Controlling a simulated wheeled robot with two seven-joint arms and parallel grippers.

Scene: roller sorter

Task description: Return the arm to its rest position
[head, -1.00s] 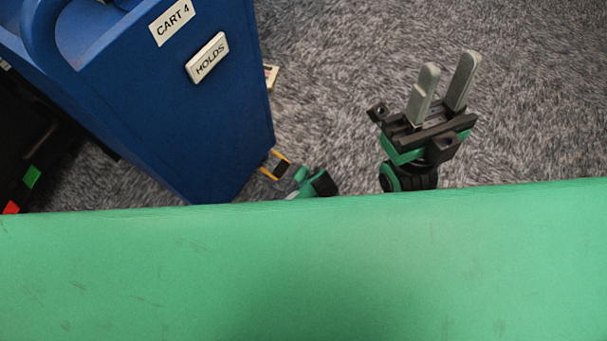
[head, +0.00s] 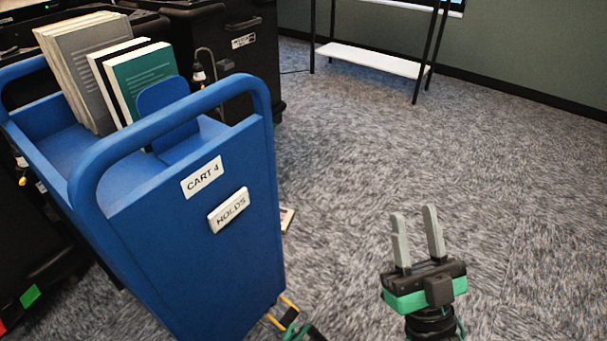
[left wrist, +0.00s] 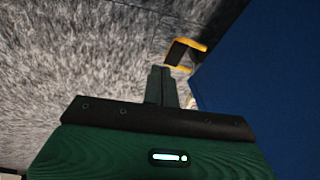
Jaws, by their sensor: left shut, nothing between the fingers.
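My left gripper (left wrist: 160,70) shows in the left wrist view with its two fingers together and nothing between them. It points toward the grey carpet, near the blue cart's side (left wrist: 240,85). In the head view only a small dark and green part of my left arm shows at the bottom edge, beside the cart's foot. My right gripper (head: 413,212) is open and empty above the carpet, right of the cart, with its two grey fingers apart and pointing up in the picture.
The blue cart (head: 235,270), labelled CART 4 and HOLDS, stands at left with several upright books (head: 140,78). A yellow-and-black part (head: 287,312) is at its foot. A small item (head: 287,219) lies beside it. Dark bins (head: 240,60) stand behind. Carpet at right is clear.

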